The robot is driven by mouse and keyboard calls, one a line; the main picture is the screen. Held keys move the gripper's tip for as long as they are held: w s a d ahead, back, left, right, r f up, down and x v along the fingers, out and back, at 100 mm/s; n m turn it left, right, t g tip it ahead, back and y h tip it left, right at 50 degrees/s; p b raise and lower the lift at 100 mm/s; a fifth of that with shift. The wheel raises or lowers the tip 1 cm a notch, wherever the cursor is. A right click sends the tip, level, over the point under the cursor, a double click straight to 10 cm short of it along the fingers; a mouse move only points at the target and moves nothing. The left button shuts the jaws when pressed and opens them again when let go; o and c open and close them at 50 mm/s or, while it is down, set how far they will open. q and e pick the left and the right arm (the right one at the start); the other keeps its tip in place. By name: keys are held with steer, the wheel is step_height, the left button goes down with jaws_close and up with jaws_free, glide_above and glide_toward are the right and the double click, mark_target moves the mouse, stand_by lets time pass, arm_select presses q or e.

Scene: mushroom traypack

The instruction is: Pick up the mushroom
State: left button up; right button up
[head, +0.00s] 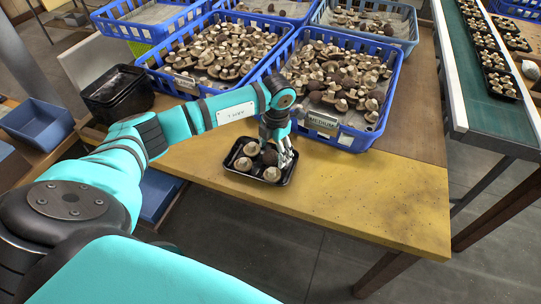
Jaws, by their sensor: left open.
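Several brown and pale mushrooms (251,149) lie in a small black tray (237,180) on the yellow table. My left gripper (279,153) points down over the right part of this tray, with its fingers apart among the mushrooms. A dark mushroom (269,158) shows close beside the fingers; I cannot tell whether they touch it. Loose mushrooms (345,78) fill the blue crate (352,141) marked MEDIUM behind the gripper. More mushrooms (222,52) lie in the blue crate (160,84) to its left. My right gripper is not in view.
A stack of empty black trays (118,92) stands at the table's left edge. A green conveyor (482,105) with filled trays runs along the right. More crates (372,27) stand at the back. The yellow table top (370,190) is clear right of the black tray.

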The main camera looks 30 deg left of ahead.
arm_select(q)
steer(key=shift+f, duration=1.15)
steer(key=shift+a, duration=0.1)
steer(key=c, duration=0.9)
steer(key=shift+o, duration=0.2)
